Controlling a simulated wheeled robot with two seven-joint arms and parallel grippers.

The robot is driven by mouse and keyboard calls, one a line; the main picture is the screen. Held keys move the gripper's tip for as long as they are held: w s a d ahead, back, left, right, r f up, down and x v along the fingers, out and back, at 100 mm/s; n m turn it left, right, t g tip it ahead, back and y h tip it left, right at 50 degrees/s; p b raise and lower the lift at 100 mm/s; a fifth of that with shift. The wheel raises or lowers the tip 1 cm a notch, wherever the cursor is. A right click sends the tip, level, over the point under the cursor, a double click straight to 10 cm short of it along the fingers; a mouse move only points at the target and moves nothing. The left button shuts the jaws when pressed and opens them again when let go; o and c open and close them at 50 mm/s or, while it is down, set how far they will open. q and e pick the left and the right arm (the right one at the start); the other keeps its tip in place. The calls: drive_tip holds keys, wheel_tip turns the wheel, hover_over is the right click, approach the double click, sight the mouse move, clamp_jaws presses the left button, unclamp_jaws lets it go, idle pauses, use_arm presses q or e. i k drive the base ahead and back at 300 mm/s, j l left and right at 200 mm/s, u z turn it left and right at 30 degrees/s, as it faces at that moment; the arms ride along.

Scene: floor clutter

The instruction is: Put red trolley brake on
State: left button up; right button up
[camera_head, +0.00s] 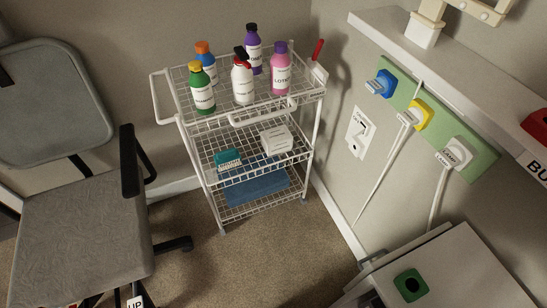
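The white wire trolley (236,118) stands against the back wall near the corner, with three shelves. A red lever (318,50) sticks up, slightly tilted, from a white plate (319,72) at the trolley's top right corner. A small label (318,93) is on the rim below it, too small to read surely. Neither of my grippers shows in the head view, and nothing is seen touching the lever.
Several bottles, including a pink one (281,75), stand on the trolley's top shelf. A grey chair (82,225) is at left. A green panel (437,115) with plugs is on the right wall. Carpet between is clear.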

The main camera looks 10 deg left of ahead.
sight(320, 44)
drive_tip(key=i+j+u, duration=0.1)
drive_tip(key=u, duration=0.15)
drive_tip(key=i+j+u, duration=0.1)
drive_tip(key=u, duration=0.2)
drive_tip(key=i+z, duration=0.25)
drive_tip(key=i+j+z, duration=0.25)
drive_tip(key=i, duration=0.2)
drive_tip(key=i+l, duration=0.05)
drive_tip(key=l, duration=0.05)
